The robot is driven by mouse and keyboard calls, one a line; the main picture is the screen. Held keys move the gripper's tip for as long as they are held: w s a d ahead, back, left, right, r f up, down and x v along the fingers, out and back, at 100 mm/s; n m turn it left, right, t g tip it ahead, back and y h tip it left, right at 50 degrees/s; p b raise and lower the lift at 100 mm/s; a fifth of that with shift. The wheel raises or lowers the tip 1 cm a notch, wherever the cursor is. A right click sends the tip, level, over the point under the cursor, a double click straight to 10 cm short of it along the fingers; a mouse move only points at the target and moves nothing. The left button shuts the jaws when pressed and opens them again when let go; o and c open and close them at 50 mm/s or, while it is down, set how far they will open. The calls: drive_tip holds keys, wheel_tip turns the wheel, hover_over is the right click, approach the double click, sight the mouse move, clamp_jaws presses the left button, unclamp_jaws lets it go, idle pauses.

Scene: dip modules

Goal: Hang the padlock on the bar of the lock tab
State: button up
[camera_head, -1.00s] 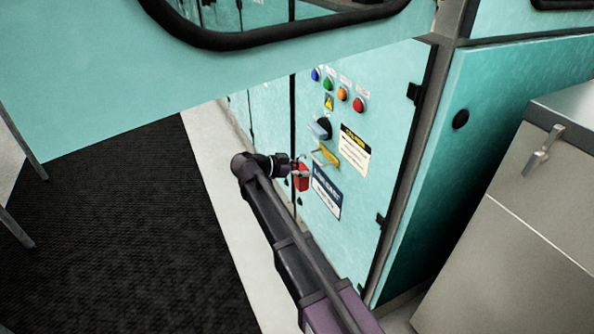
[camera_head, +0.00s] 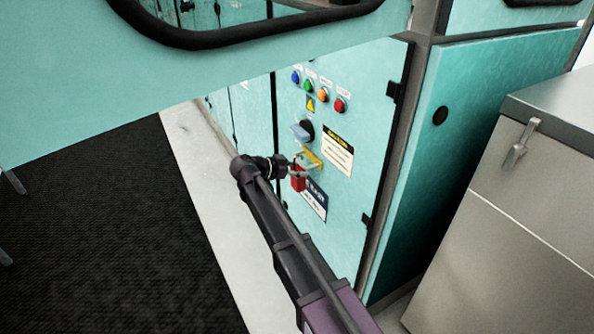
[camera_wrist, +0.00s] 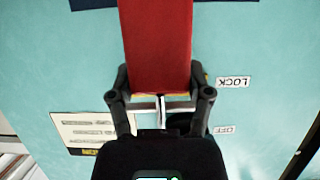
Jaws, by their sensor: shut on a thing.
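The red padlock (camera_head: 298,181) is held by my gripper (camera_head: 292,165) in front of the cabinet door, just beside the yellow lock tab (camera_head: 312,158). In the wrist view the red body (camera_wrist: 157,45) fills the top middle, and my gripper (camera_wrist: 160,98) is shut around its top, with a bit of metal shackle (camera_wrist: 161,110) showing between the fingers. The tab is almost fully hidden there, with only small yellow patches beside the fingers. I cannot tell whether the shackle is around the tab's bar or only near it.
A rotary switch handle (camera_head: 301,132) sits above the tab, under several coloured buttons (camera_head: 322,95). A yellow-black notice (camera_head: 338,150) and a dark blue label (camera_head: 315,203) are on the door. A metal cabinet (camera_head: 520,200) stands at the right. A teal panel (camera_head: 90,90) spans the upper left.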

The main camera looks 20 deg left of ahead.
drive_tip(key=shift+f, duration=0.3)
drive_tip(key=o, duration=1.2)
drive_tip(key=shift+o, duration=0.2)
